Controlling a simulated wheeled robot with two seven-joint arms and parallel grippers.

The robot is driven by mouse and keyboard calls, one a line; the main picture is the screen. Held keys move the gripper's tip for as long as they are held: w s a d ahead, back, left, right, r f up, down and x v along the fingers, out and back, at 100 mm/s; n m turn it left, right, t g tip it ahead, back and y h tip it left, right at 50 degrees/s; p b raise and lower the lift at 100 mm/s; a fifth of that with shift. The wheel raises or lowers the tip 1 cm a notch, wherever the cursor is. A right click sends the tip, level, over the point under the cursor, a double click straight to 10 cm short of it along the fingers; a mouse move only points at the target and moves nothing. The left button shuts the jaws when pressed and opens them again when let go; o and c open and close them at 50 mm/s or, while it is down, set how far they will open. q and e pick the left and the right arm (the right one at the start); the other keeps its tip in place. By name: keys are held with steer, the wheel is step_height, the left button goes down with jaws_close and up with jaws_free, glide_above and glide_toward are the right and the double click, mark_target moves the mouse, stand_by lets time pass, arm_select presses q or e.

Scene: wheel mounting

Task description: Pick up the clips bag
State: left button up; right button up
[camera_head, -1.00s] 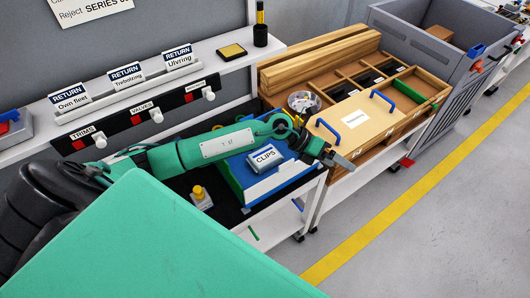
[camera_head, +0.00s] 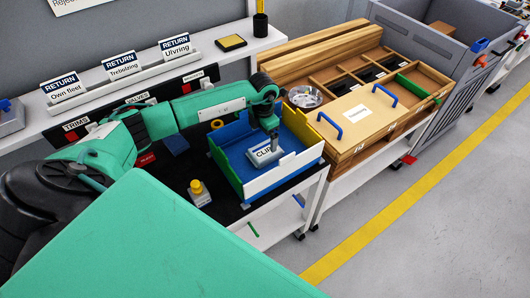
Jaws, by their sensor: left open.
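The clips bag (camera_head: 262,155) is a small grey-white packet with a white label reading CLIPS. It lies in a blue bin (camera_head: 232,170) with a white front wall, on the black-topped cart. My left gripper (camera_head: 273,140) points down into the bin, directly at the bag's back right edge, and partly covers the label. The jaws are open. The fingertips are small here, and I cannot tell whether they touch the bag. My right gripper is not in view.
A yellow-topped block (camera_head: 198,191) stands left of the bin. A wooden case (camera_head: 362,117) with blue handles and a clear bowl (camera_head: 305,97) sit to the right. A white shelf with RETURN signs (camera_head: 122,65) runs behind.

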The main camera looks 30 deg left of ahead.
mark_target(265, 150)
arm_select(q)
steer(key=f+b, duration=0.1)
steer(key=f, duration=0.1)
steer(key=f+b, duration=0.1)
steer(key=f, duration=0.2)
steer(key=f+b, duration=0.1)
steer(key=f, duration=0.1)
steer(key=shift+s+d+f, duration=0.1)
steer(key=shift+d+f, duration=0.3)
steer(key=shift+r, duration=0.1)
steer(key=c, duration=1.1)
